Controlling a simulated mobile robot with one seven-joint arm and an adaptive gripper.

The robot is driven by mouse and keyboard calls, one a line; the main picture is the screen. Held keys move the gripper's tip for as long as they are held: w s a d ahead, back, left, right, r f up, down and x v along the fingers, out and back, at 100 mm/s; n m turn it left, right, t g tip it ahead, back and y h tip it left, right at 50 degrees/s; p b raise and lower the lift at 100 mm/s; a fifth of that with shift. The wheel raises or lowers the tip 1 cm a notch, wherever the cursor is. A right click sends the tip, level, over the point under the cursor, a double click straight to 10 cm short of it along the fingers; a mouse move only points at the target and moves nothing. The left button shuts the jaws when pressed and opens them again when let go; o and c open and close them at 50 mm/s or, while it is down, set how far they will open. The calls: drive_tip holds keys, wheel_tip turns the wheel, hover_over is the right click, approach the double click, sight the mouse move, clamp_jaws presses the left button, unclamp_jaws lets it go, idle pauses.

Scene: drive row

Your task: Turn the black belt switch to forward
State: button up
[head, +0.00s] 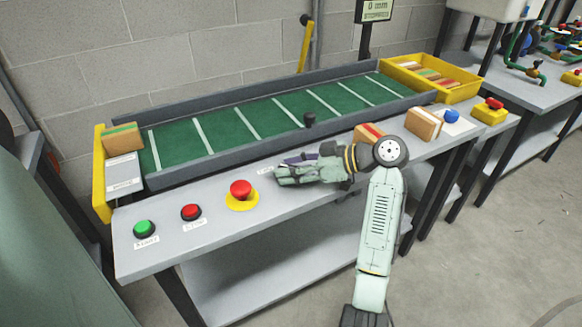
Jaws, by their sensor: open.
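A short black knob-like part (310,119) stands at the front rail of the belt conveyor (262,122). I cannot tell whether it is the belt switch. A small white label (265,170) lies on the bench top just left of my gripper, mostly too small to read. My gripper (280,172) is open, low over the front of the bench, pointing left. It and my wrist cover part of the bench top, so a switch there may be hidden. No switch position can be read.
On the bench (225,245) are a green button (144,229), a red button (190,212) and a red emergency stop (241,189), all left of my gripper. Boxes (424,123) and a yellow-based red button (490,111) stand right. A yellow bin (466,92) is at the belt's far end.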

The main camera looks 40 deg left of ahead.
drive_tip(key=v, duration=1.2)
drive_tip(key=shift+r, duration=0.1)
drive_tip(key=shift+a, duration=0.1)
